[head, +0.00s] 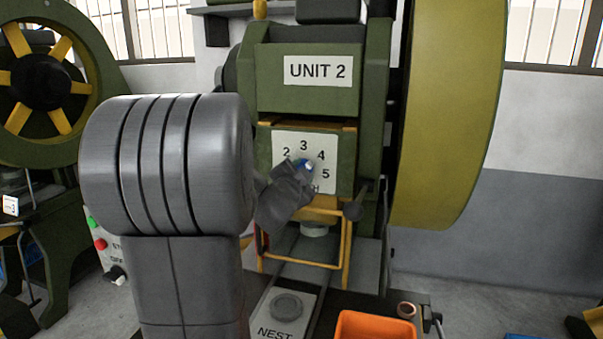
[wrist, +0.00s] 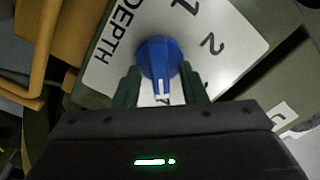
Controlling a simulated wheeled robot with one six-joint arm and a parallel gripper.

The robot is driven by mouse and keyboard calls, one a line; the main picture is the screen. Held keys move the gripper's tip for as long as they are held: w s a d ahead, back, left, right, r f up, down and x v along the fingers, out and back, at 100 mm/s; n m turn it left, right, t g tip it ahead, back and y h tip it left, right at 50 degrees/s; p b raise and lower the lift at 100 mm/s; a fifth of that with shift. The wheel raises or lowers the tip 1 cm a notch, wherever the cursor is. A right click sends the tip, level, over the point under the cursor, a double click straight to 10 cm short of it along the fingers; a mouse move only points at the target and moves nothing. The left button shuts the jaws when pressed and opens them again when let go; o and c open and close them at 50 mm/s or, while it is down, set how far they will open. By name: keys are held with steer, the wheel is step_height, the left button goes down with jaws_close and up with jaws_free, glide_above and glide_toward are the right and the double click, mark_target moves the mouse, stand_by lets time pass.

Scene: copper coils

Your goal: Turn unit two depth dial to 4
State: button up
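The blue depth dial (head: 307,166) is on the white number plate (head: 280,140) under the UNIT 2 sign. Its white mark points up and right, about at the 4. In the wrist view the dial (wrist: 158,58) shows large, its white mark towards my gripper and a partly hidden number. My gripper (wrist: 160,72) is at the dial, one finger on each side. The fingers look spread, with slight gaps beside the dial; I see no clear grip on it.
A black ball-ended lever (head: 353,210) is just right of the plate. A yellow guard frame (head: 346,250) is below it. A large olive flywheel (head: 450,110) stands right.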

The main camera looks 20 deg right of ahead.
steer(key=p+v, duration=0.1)
steer(key=v, duration=1.3)
steer(key=shift+w+d, duration=0.1)
steer(key=shift+w, duration=0.05)
steer(key=x, duration=1.3)
steer(key=shift+w+d+b, duration=0.2)
steer(key=shift+w+b, duration=0.05)
steer(key=shift+b, duration=0.2)
steer(key=v, duration=1.3)
steer(key=w+d+n+p, duration=0.6)
steer(key=w+d+n, duration=0.1)
steer(key=w, duration=0.3)
steer(key=shift+w+d+r, duration=0.15)
steer(key=shift+w+d, duration=0.1)
steer(key=shift+w, duration=0.1)
